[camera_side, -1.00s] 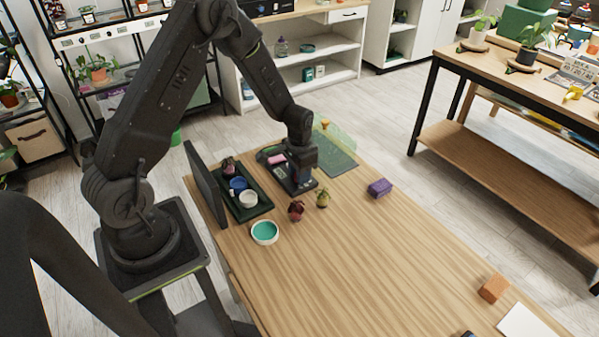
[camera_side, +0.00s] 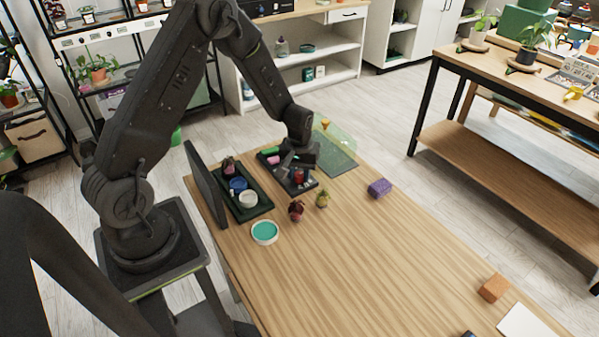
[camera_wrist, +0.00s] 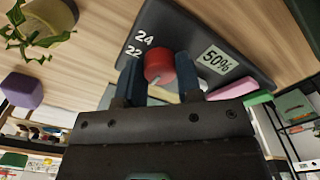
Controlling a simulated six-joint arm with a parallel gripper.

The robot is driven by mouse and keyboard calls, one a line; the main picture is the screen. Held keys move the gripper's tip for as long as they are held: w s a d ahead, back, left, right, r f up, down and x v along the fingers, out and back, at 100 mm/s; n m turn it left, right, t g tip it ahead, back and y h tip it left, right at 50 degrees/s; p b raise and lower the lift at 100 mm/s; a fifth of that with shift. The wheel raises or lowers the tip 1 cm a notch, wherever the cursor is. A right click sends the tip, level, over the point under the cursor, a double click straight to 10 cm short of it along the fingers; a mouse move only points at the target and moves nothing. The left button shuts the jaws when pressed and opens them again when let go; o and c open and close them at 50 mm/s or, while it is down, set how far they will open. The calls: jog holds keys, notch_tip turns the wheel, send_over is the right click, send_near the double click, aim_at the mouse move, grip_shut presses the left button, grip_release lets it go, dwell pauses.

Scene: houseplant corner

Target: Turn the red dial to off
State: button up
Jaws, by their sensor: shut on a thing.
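The red dial (camera_wrist: 160,66) sits on a dark panel in the wrist view, with a pale pointer mark on its face. The panel (camera_wrist: 237,45) carries the printed marks "24", "22" and "50%". My gripper (camera_wrist: 160,80) has its two blue-grey fingers on either side of the dial and is shut on it. In the side view the red dial (camera_side: 299,175) shows at the near end of the dark panel (camera_side: 310,185), just below my gripper (camera_side: 297,166). The fingertips are hard to make out there.
A pink block (camera_side: 274,160) is near the gripper on the panel. A dark tray (camera_side: 262,207) with small pots stands to the left. The table's front is mostly clear.

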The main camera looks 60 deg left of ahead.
aim_at(299, 174)
jog(key=shift+n, duration=0.3)
dwell(0.4)
jog(key=o, duration=0.7)
jog(key=shift+c, duration=0.2)
notch_tip(299, 174, up, 14)
jog(key=shift+f, duration=0.1)
